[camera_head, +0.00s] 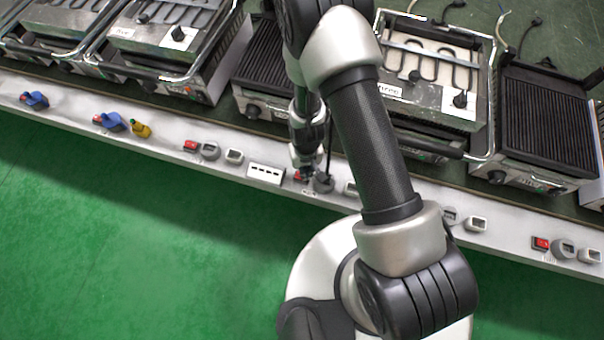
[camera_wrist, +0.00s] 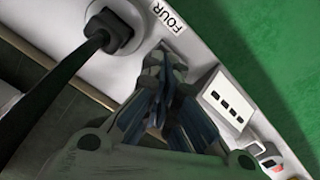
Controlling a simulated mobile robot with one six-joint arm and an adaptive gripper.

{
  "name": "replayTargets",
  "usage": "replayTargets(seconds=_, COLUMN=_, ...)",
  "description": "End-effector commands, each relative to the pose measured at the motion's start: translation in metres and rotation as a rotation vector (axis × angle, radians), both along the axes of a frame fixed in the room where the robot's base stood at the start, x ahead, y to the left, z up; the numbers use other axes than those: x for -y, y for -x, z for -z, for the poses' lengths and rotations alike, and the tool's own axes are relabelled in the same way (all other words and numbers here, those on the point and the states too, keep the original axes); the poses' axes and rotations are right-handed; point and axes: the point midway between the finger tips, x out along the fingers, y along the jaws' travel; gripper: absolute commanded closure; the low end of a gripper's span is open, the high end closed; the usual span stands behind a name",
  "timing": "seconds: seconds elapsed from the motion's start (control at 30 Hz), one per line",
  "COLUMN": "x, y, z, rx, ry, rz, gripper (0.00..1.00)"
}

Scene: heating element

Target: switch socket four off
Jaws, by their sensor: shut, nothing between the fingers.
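My gripper (camera_head: 305,176) is shut and empty, with its tips down at the front panel of the bench. In the wrist view the closed fingers (camera_wrist: 165,62) point at the panel beside the label FOUR (camera_wrist: 169,17). A bit of the red switch (camera_head: 297,175) of socket four shows beside the fingertips in the head view; in the wrist view the fingers hide it. I cannot tell whether the tips touch it or which way it is set. Socket four (camera_head: 323,184), with a black plug in it, sits just right of the gripper; it also shows in the wrist view (camera_wrist: 118,32).
A white box with several dark slots (camera_head: 266,174) sits left of the gripper; it also shows in the wrist view (camera_wrist: 228,100). Another red switch (camera_head: 191,146) is farther left, and one (camera_head: 541,243) far right. Grills and heating units (camera_head: 430,85) stand behind. Green floor in front is clear.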

Motion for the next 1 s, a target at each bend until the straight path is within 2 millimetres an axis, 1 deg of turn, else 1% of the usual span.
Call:
replayTargets(seconds=0.37, x=0.0, y=0.0, z=0.001, rx=0.0, ry=0.0, rz=0.0, gripper=1.0)
replayTargets(seconds=1.0, x=0.0, y=0.0, z=0.01, rx=0.0, ry=0.001, rz=0.0, gripper=1.0)
